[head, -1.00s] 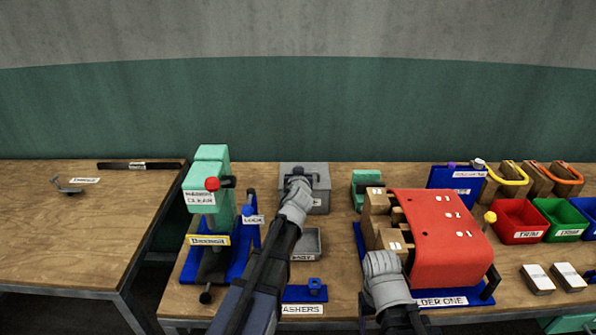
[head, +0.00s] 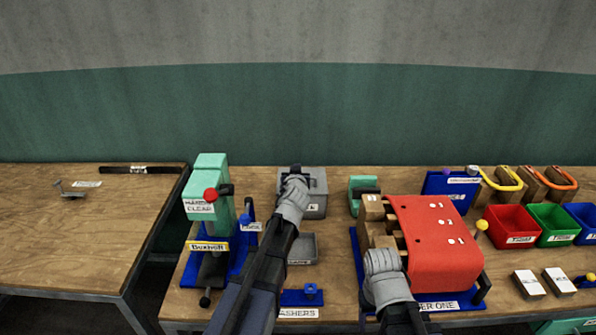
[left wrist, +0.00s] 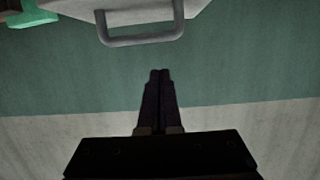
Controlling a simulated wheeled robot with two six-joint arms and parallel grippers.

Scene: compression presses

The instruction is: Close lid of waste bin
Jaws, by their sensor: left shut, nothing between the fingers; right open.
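A grey box (head: 318,205) with a pale label stands at the back of the bench and looks like the waste bin; my left gripper hides part of it. My left gripper (head: 296,172) is at its top, and its shut, empty fingers also show in the left wrist view (left wrist: 160,78). There, a grey loop handle (left wrist: 142,40) on a pale grey panel (left wrist: 125,10) lies just beyond the fingertips, apart from them in the picture. I cannot tell how far the lid is tilted. My right gripper (head: 382,262) is open beside the red cover, its fingers mostly hidden.
A green and blue press (head: 209,215) stands left of my left arm. A grey tray (head: 302,248) lies in front of the box. A red curved cover (head: 430,240) and wooden blocks (head: 372,225) are on the right. Red, green and blue bins (head: 511,226) stand farther right.

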